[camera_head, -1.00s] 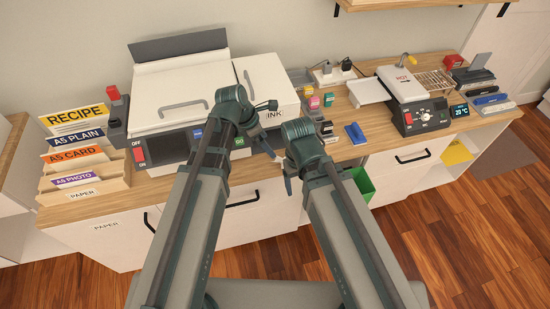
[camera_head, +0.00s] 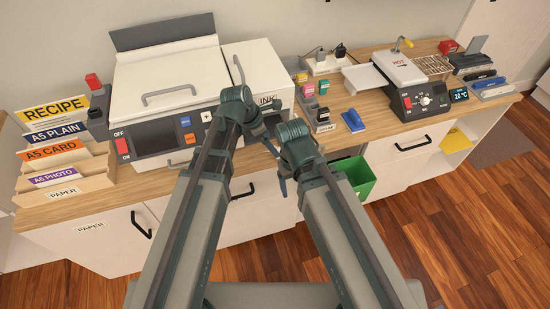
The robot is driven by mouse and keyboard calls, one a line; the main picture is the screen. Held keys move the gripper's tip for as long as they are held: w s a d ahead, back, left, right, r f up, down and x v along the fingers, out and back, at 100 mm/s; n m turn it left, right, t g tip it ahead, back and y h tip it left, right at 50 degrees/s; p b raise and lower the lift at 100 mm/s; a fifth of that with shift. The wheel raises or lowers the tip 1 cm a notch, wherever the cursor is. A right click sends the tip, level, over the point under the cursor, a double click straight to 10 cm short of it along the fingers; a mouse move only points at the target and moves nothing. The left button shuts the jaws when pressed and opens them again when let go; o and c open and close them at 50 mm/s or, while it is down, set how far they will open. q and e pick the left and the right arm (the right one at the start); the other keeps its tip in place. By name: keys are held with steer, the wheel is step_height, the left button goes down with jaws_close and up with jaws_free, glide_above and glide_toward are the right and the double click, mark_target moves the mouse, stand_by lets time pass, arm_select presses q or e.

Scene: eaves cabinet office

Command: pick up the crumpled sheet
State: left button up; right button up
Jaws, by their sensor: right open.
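I see no crumpled sheet in the head view; my arms hide part of the counter front and the floor. My right gripper (camera_head: 283,186) is a small dark shape below the right arm's elbow, in front of the cabinet front and left of the green bin (camera_head: 356,177). It is open, and I see nothing in it. My left gripper is hidden behind its own arm.
A white printer (camera_head: 167,85) stands on the wooden counter (camera_head: 150,185), with a paper sorter (camera_head: 65,180) at its left. A hot press (camera_head: 398,70) and stamps stand right. A yellow sheet (camera_head: 456,140) lies in an open shelf.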

arm_select(q)
steer(key=shift+d+f, duration=0.1)
steer(key=shift+f, duration=0.2)
steer(key=b+x, duration=0.5)
steer(key=shift+w, duration=0.2)
steer(key=c, duration=1.4)
